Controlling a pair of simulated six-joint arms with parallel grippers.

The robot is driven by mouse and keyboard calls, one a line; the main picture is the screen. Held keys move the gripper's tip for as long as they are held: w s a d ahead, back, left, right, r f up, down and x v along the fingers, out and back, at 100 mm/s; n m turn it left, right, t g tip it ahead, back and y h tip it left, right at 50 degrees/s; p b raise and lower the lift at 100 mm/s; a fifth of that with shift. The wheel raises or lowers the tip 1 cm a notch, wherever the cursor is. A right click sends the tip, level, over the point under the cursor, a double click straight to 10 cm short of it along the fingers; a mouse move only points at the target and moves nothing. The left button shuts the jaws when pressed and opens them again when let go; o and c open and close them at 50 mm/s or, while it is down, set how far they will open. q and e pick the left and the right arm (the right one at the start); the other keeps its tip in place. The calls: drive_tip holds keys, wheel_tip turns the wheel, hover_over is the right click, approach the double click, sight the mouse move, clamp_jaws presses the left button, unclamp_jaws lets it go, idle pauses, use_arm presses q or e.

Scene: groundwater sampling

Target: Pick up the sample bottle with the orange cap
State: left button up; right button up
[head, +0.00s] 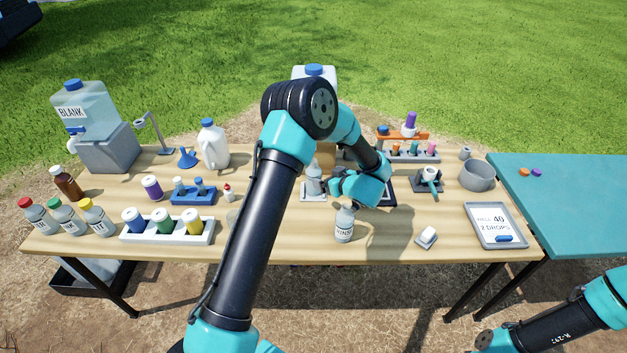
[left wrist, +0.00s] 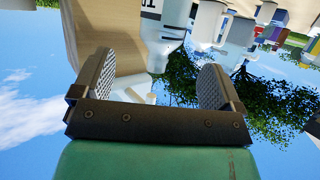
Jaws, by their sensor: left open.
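My left gripper (head: 338,187) is low over the middle of the table in the head view, its fingers mostly hidden by my arm. In the left wrist view the left gripper (left wrist: 156,84) is open, with nothing clearly held. A pale bottle with a dark-marked label (left wrist: 163,38) is beyond the fingers there, its cap not clear. In the head view a clear bottle (head: 314,178) stands on a small white tray (head: 307,197), just left of the gripper. I cannot make out an orange-capped bottle. Only part of my right arm shows, at lower right.
A rinse bottle (head: 344,226) stands in front of the left gripper. A rack of colored-cap bottles (head: 170,238) is at left. Orange (head: 523,171) and purple (head: 537,173) caps lie on the teal table (head: 580,205).

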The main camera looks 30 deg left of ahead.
sight(318, 174)
use_arm(q)
drive_tip(key=shift+x, duration=1.7)
drive_tip(key=shift+x, duration=2.6)
drive_tip(key=shift+s, duration=0.2)
drive_tip(key=c, duration=1.2)
drive_tip(key=shift+c, duration=0.2)
